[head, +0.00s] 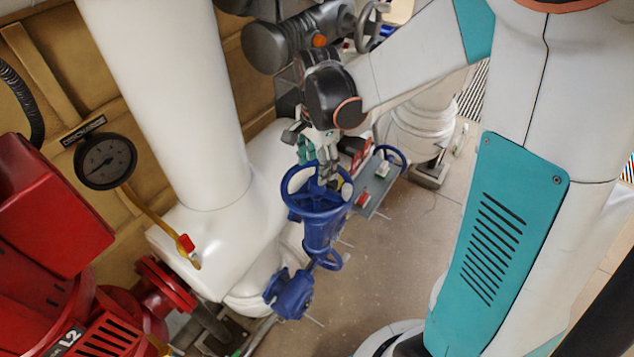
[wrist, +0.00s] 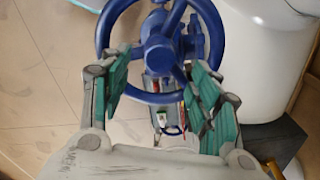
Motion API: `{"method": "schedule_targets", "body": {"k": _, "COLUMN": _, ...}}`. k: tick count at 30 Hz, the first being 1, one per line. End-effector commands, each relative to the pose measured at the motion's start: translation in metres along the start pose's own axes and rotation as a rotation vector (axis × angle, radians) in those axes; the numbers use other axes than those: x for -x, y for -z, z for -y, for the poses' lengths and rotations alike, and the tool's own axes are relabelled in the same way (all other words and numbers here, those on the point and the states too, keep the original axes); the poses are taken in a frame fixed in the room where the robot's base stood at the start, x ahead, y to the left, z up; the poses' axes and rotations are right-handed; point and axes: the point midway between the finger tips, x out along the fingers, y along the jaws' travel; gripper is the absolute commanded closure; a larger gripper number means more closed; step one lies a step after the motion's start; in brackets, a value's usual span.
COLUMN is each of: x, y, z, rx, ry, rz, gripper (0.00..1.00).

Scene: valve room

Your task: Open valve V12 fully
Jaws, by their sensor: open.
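A blue valve with a round spoked handwheel (head: 287,190) stands at the centre of the head view, its blue body (head: 322,232) below the wheel. I can read no V12 tag on it. My gripper (head: 319,166) is at the far side of this wheel, close to the rim. In the wrist view, the handwheel (wrist: 161,47) fills the upper middle, with its hub between my two open fingers (wrist: 160,68). The fingers overlap the lower rim on both sides. I cannot tell whether they touch it. Nothing is held.
A smaller blue handwheel (head: 402,152) sits behind, to the right. A thick white pipe (head: 170,90) stands on the left, with a pressure gauge (head: 105,161) near it. Red machinery (head: 45,215) fills the lower left. The floor (head: 395,255) right of the valve is clear.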

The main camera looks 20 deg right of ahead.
Motion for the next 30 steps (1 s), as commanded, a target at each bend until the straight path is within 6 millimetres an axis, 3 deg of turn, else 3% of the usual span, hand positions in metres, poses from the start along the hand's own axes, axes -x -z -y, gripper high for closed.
{"method": "schedule_targets", "body": {"k": 11, "x": -0.003, "y": 0.000, "z": 0.000, "rx": -0.007, "ry": 0.000, "rz": 0.000, "gripper": 0.43}}
{"method": "schedule_targets", "body": {"k": 30, "x": -0.048, "y": 0.000, "z": 0.000, "rx": -0.006, "ry": 0.000, "rz": 0.000, "gripper": 0.43}}
